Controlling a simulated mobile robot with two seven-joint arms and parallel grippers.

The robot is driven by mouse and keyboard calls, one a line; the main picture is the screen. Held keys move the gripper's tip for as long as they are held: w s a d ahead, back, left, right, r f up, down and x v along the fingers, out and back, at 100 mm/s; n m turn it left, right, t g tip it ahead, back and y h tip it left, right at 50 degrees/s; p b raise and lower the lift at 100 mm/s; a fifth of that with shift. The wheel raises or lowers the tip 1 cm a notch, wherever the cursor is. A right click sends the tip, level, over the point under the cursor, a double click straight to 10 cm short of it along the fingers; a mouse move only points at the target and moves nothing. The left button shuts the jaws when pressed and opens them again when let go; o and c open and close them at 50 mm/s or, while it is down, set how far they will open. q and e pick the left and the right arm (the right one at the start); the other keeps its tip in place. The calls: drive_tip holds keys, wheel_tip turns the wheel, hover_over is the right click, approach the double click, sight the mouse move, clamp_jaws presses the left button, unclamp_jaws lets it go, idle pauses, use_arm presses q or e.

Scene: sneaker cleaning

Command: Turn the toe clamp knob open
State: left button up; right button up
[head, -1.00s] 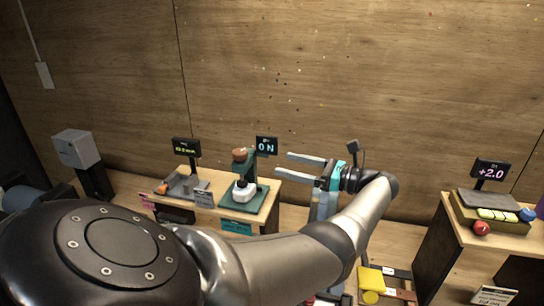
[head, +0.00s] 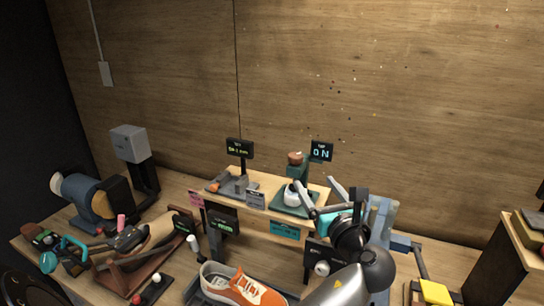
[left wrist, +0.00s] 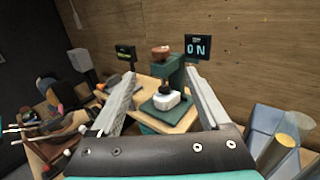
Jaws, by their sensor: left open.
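My left gripper (head: 316,187) is open and empty, its two fingers reaching toward a green press (head: 298,172) on the small wooden shelf. The press has a brown round knob (head: 295,157) on top, a white block at its base and a display reading 0 N. In the left wrist view the press (left wrist: 172,85) stands beyond the fingers, its brown knob (left wrist: 161,52) between them; I see no contact. An orange sneaker (head: 244,290) lies in a dark tray below the shelf. I cannot tell for sure which part is the toe clamp knob. My right gripper is not in view.
A grey gauge (head: 233,186) with its display stands left of the press. A tilted wooden stand (head: 145,255) with tools is at the left. A white knob (head: 322,268) sits on a dark panel under the shelf. A yellow block (head: 435,292) lies at right.

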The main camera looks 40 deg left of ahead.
sight(299, 159)
use_arm(q)
drive_tip(key=p+x, duration=0.1)
drive_tip(key=x, duration=1.4)
drive_tip(key=shift+w, duration=0.1)
drive_tip(key=shift+f, duration=0.1)
clamp_jaws()
